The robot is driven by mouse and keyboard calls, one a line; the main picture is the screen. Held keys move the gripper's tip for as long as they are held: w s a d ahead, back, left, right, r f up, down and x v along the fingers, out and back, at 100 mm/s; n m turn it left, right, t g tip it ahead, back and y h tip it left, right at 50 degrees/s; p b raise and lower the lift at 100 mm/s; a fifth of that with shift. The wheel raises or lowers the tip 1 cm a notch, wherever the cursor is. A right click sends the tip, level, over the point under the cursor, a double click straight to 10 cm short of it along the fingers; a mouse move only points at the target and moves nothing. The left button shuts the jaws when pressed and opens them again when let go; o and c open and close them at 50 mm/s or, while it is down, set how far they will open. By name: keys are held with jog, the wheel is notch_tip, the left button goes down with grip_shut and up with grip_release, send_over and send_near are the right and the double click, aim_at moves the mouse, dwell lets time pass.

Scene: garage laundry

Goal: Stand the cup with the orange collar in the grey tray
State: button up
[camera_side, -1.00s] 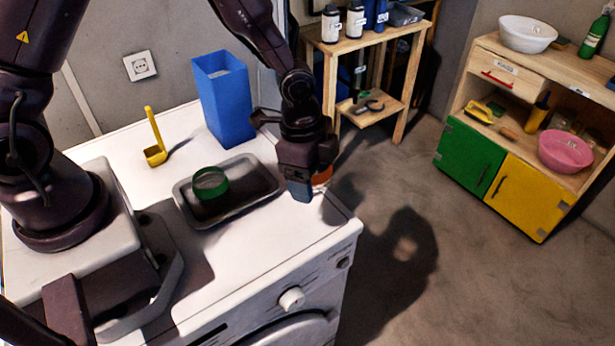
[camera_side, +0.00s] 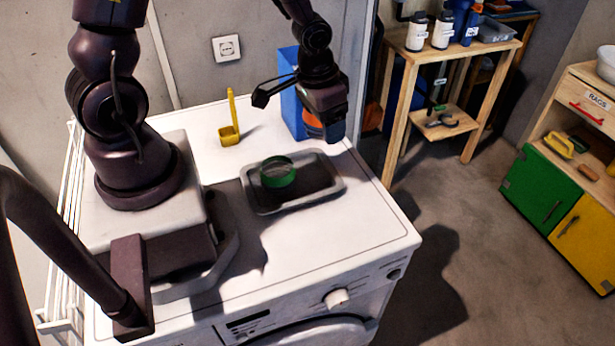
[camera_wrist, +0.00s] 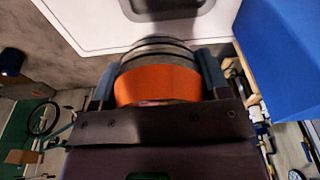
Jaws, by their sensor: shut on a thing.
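The cup with the orange collar (camera_side: 314,124) is between the fingers of my gripper (camera_side: 329,133). The wrist view shows its orange collar (camera_wrist: 157,84) and dark rings, with a finger on each side. My gripper (camera_wrist: 158,78) is shut on it. In the side view, the cup appears held above the machine top, beyond the tray's back right; most of it is hidden by the gripper. The grey tray (camera_side: 334,168) lies on the white machine top. A green-collared round item (camera_side: 278,172) stands inside its left part; the right part is bare.
A blue open-topped bin (camera_side: 291,105) stands close behind my gripper; it fills the wrist view's right side (camera_wrist: 285,60). The white machine top (camera_side: 330,245) is clear in front of the tray. A wooden shelf (camera_side: 452,60) stands beyond.

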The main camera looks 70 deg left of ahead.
aim_at(312, 177)
jog(key=s+f, duration=0.1)
jog(key=s+a+f, duration=0.1)
jog(key=shift+s+a+f, duration=0.2)
jog(key=shift+a+f, duration=0.1)
jog(key=shift+f, duration=0.1)
jog(key=shift+w+f+m, duration=0.15)
jog(key=shift+f+m, duration=0.15)
notch_tip(312, 177, down, 9)
jog(key=shift+w+f, duration=0.1)
jog(key=shift+w, duration=0.05)
jog(key=shift+f, duration=0.1)
jog(key=o, duration=1)
jog(key=shift+c, duration=0.2)
